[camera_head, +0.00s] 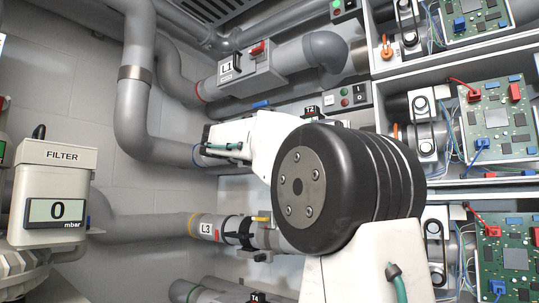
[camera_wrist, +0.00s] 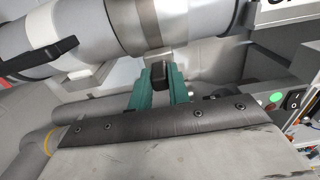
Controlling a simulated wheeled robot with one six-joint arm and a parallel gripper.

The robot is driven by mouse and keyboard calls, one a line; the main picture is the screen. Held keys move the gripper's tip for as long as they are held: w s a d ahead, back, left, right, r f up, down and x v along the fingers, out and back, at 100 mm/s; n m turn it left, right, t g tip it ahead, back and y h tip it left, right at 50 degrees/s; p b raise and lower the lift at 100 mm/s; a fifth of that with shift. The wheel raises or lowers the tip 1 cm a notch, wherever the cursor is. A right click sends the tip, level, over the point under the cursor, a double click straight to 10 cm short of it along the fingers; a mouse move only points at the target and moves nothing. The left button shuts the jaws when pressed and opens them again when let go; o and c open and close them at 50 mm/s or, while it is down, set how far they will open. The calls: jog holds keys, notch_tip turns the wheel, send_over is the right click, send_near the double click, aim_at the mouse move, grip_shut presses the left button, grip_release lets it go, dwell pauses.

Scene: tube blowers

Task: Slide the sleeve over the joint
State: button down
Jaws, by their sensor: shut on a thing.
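In the wrist view my gripper (camera_wrist: 160,82) has its two green fingers closed on a small dark block (camera_wrist: 160,70). The block sits just under a thick grey pipe (camera_wrist: 85,30), in line with a brownish-grey band (camera_wrist: 143,22) around it. It seems to be the sleeve's grip tab; the sleeve's exact ends and the joint cannot be made out. A black lever (camera_wrist: 40,60) lies across the pipe at the left. In the head view my arm hides the fingertips and the held part.
In the head view the L1 pipe (camera_head: 290,58) runs above my arm and the L3 pipe (camera_head: 208,231) below it. Racks with circuit boards (camera_head: 497,130) stand at the right. The filter unit (camera_head: 57,180) stands at the left. A switch box (camera_wrist: 291,100) is at the wrist view's right.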

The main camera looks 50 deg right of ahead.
jog(key=w, duration=0.4)
jog(key=shift+w+a+r, duration=0.1)
jog(key=shift+w+a, duration=0.15)
jog(key=shift+w, duration=0.05)
jog(key=c, duration=1.3)
grip_release()
jog(key=shift+w, duration=0.2)
jog(key=shift+s, duration=0.1)
jog(key=shift+s+a, duration=0.15)
jog(key=shift+a, duration=1.8)
jog(key=shift+s+a, duration=0.15)
jog(key=shift+a, duration=1.75)
